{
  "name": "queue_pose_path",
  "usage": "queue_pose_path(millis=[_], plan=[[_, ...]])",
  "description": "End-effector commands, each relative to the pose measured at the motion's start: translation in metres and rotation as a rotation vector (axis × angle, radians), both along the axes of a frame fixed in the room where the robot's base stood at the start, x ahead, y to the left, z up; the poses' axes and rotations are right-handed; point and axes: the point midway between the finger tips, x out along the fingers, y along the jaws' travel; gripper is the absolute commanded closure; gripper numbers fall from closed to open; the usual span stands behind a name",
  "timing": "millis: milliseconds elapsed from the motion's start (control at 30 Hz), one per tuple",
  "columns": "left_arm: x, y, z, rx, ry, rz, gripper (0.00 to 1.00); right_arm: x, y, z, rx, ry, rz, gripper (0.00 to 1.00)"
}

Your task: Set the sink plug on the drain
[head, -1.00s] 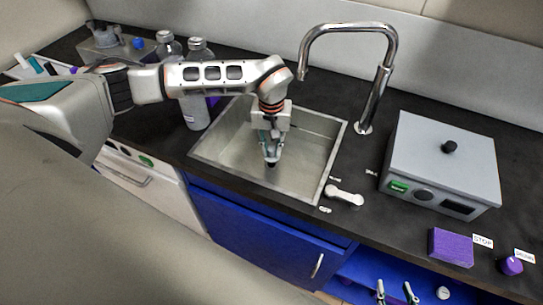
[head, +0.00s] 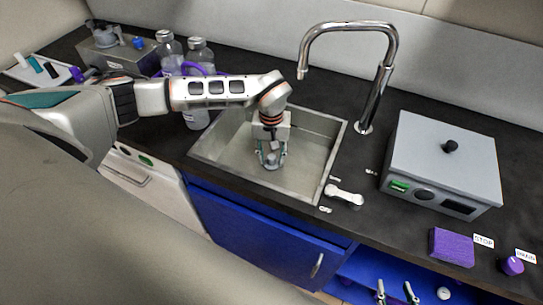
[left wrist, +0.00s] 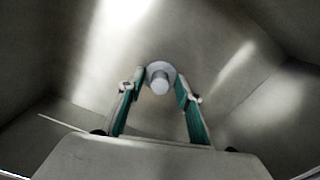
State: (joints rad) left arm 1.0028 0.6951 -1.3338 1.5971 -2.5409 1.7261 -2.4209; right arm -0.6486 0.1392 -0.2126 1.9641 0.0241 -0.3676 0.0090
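The sink plug (head: 271,161) is a small grey disc with a knob on top, low in the steel sink basin (head: 222,160). It also shows in the left wrist view (left wrist: 158,78), between the fingertips. My left gripper (head: 271,158) is down in the basin with its teal-padded fingers spread to either side of the plug, apart from the knob. The drain is not visible; the plug seems to cover the spot where it lies. My right gripper (head: 396,292) shows only its two separated fingertips at the bottom edge, open and empty.
A tall chrome faucet (head: 376,85) stands behind the sink. Bottles (head: 200,55) stand behind my left arm.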

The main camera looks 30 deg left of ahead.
Motion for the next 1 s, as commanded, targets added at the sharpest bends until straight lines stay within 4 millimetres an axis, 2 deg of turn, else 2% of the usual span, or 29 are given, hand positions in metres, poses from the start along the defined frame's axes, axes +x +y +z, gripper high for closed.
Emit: queue_pose_path(millis=[167, 267, 700, 800, 1000], plan=[[0.000, 0.000, 0.004, -0.001, 0.000, 0.000, 0.65, 0.000, 0.000, 0.002, 0.000, 0.000, 0.000, 0.60], [0.001, 0.000, 0.014, 0.000, -0.003, 0.000, 0.65, 0.000, 0.000, 0.002, 0.000, 0.000, 0.000, 0.60], [0.001, 0.001, 0.099, 0.000, -0.003, 0.000, 0.65, 0.000, 0.000, 0.004, -0.001, 0.001, 0.000, 0.60], [0.001, 0.000, 0.111, 0.000, -0.003, 0.000, 0.65, 0.000, 0.000, 0.004, -0.001, 0.001, 0.000, 0.60], [0.000, 0.000, 0.123, 0.001, 0.000, 0.000, 0.65, 0.000, 0.000, 0.004, -0.001, 0.001, 0.000, 0.60]])
